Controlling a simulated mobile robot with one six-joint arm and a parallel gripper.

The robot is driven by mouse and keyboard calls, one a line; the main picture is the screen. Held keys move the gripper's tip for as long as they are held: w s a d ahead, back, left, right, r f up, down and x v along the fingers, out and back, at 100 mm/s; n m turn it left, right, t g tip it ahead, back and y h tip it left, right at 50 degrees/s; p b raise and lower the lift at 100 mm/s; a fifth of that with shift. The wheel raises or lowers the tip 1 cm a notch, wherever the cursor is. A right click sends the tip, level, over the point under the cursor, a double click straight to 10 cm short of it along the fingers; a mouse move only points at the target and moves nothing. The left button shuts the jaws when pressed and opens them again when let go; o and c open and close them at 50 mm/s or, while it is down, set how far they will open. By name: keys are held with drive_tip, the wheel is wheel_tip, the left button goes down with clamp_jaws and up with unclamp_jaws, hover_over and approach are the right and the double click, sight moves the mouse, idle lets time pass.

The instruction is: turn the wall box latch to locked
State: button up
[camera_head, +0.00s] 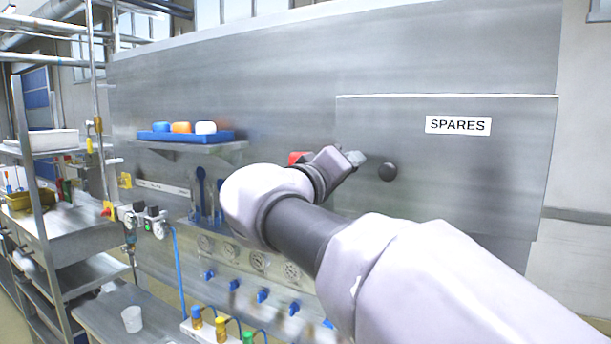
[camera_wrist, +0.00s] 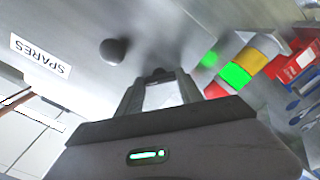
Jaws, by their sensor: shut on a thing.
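The wall box (camera_head: 450,170) is a grey metal panel labelled SPARES, with a dark round knob (camera_head: 388,172) on its left part. The knob also shows in the wrist view (camera_wrist: 113,50), left of the fingers and apart from them. My gripper (camera_head: 352,159) is at the left edge of the box door, left of the knob. In the wrist view my gripper (camera_wrist: 158,85) has its jaws shut on the latch, which is mostly hidden between the fingers. The turn of the latch cannot be made out.
A light with green, yellow and red bands (camera_wrist: 236,75) stands close to the right of the fingers in the wrist view. A shelf with a blue tray (camera_head: 185,136) holds orange, blue and white items at left. Gauges and blue valves line the wall below.

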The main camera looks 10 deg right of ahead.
drive_tip(key=shift+n+p, duration=0.45)
drive_tip(key=shift+n, duration=3.65)
drive_tip(key=o, duration=1.4)
drive_tip(key=v, duration=1.7)
drive_tip(key=shift+s+a, duration=0.1)
drive_tip(key=shift+s, duration=0.1)
